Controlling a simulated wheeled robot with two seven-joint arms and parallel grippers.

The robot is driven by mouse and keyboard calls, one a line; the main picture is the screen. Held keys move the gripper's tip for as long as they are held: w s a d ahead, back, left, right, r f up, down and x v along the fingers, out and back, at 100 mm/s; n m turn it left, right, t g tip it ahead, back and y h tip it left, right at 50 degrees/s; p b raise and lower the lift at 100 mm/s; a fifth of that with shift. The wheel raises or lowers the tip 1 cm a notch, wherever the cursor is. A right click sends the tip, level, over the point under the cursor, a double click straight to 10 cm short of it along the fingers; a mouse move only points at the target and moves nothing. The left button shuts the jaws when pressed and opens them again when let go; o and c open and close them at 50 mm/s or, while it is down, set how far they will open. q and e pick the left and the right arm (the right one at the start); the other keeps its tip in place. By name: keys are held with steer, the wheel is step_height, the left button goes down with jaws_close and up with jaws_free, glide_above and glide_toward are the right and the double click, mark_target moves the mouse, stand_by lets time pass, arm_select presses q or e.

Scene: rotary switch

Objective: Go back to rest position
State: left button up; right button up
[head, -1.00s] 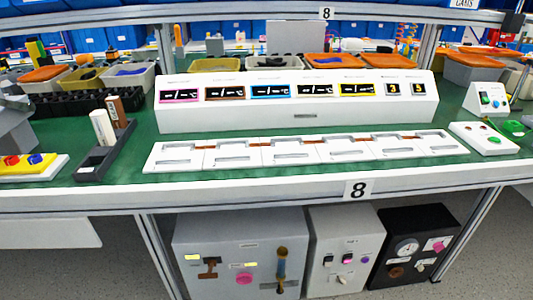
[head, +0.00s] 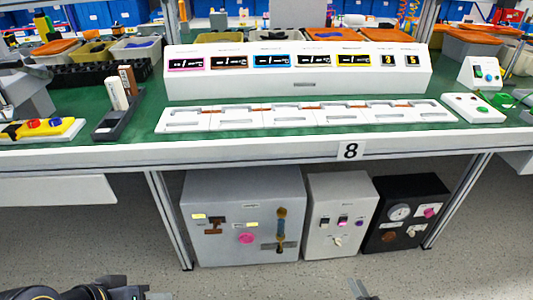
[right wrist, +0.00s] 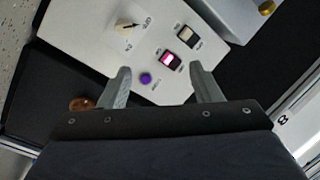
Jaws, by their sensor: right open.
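The white switch box (head: 341,215) stands under the workbench, between a larger grey box and a black box. Its rotary knob (head: 338,240) sits low on the front. The right wrist view shows the box from close by, with the knob (right wrist: 125,25), a pink-lit rocker (right wrist: 172,60) and a purple button (right wrist: 146,78). My right gripper (right wrist: 160,72) is open and empty, its fingers spread in front of the panel. In the head view only a grey part of the right gripper (head: 360,290) shows at the bottom edge. The left gripper is not visible.
The workbench front edge (head: 250,154) runs above the boxes. The grey box (head: 243,190) and black box (head: 408,185) flank the white one. Bench legs stand on both sides. The speckled floor (head: 230,282) in front is clear.

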steer(key=w+a+r+n+g+y, duration=0.25)
steer(key=r+n+g+y, duration=0.2)
steer(key=r, duration=0.85)
steer(key=w+a+r+n+g+y, duration=0.1)
steer(key=a+r+n+g+y, duration=0.4)
steer(key=r, duration=0.7)
steer(key=s+a+r+m+g+h, duration=0.1)
steer(key=s+a+r+g+h, duration=0.15)
steer(key=s+r, duration=0.55)
steer(key=s+a+r+m+g+h, duration=0.1)
steer(key=s+a+r+g+h, duration=0.25)
steer(key=r, duration=0.85)
steer(key=s+d+r+m+t+h, duration=0.1)
steer(key=s+r+m+t+h, duration=0.1)
steer(key=s, duration=0.6)
steer(key=s+r+m+t+h, duration=0.1)
steer(key=s+t+h, duration=0.15)
steer(key=s, duration=0.55)
step_height(320, 180, up, 28)
steer(key=g+p, duration=0.1)
steer(key=p, duration=2.6)
steer(key=shift+s+h+p, duration=0.2)
steer(key=shift+h+p, duration=0.1)
steer(key=shift+p, duration=0.1)
